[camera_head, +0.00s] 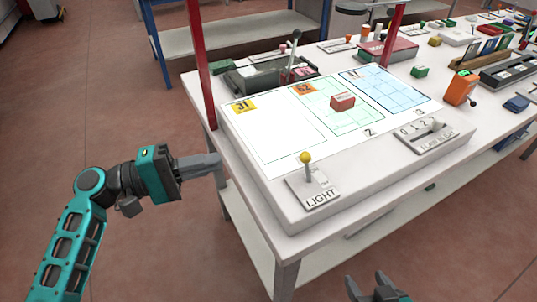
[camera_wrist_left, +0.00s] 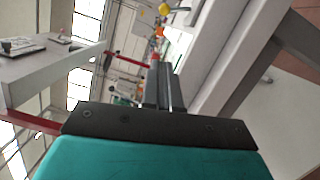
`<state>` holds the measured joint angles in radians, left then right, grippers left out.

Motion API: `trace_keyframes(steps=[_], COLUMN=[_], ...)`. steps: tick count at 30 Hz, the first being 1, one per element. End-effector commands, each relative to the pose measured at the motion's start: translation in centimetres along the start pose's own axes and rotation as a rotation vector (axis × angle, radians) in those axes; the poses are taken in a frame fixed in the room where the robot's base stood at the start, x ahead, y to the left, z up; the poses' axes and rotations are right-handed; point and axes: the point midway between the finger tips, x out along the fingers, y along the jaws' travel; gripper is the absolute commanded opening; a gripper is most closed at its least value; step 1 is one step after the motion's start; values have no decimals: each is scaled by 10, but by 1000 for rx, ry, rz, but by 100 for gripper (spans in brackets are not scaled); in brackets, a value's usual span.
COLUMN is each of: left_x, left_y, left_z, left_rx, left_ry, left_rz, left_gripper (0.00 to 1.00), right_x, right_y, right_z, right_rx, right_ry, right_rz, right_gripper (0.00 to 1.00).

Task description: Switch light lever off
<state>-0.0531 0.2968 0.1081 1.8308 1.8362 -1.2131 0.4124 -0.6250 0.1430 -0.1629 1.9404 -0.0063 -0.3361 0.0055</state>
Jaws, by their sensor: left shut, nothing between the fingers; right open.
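The light lever (camera_head: 306,165) has a yellow ball on a metal stick and stands upright on a white plate marked LIGHT, at the near left corner of the white panel. In the left wrist view a small yellow ball (camera_wrist_left: 164,9) shows near the top; I cannot tell for sure whether it is the lever's. My left gripper (camera_head: 218,165) is shut and empty, off the table's left edge and left of the lever, pointing right. It also shows in the left wrist view (camera_wrist_left: 160,70). My right gripper (camera_head: 376,290) is open and empty at the bottom of the head view, in front of the table.
A panel (camera_head: 275,145) with numbered sheets glows white. A red block (camera_head: 342,102) lies on it. A numbered slide switch (camera_head: 428,134) is right of the light lever. A red post (camera_head: 199,65) rises at the table's left edge. Floor left of the table is free.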

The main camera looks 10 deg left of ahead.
Motion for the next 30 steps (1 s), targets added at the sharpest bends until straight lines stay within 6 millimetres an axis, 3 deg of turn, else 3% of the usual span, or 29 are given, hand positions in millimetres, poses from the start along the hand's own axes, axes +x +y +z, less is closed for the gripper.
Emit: trace_keyframes(steps=[5, 18, 24, 30], left_x=[18, 107, 123, 128], left_y=[1, 2, 1, 0], left_z=[1, 6, 24, 28], left_rx=[-1, -2, -1, 0], left_ry=[-2, -2, 0, 2], left_rz=[3, 2, 0, -1], left_gripper=[0, 0, 0, 0], right_x=[-2, -10, -13, -14], right_y=[0, 0, 0, 0], right_z=[-3, -14, -19, -20], right_rx=[0, 0, 0, 0], right_ry=[0, 0, 0, 0], right_rz=[0, 0, 0, 0], right_gripper=[63, 63, 63, 63])
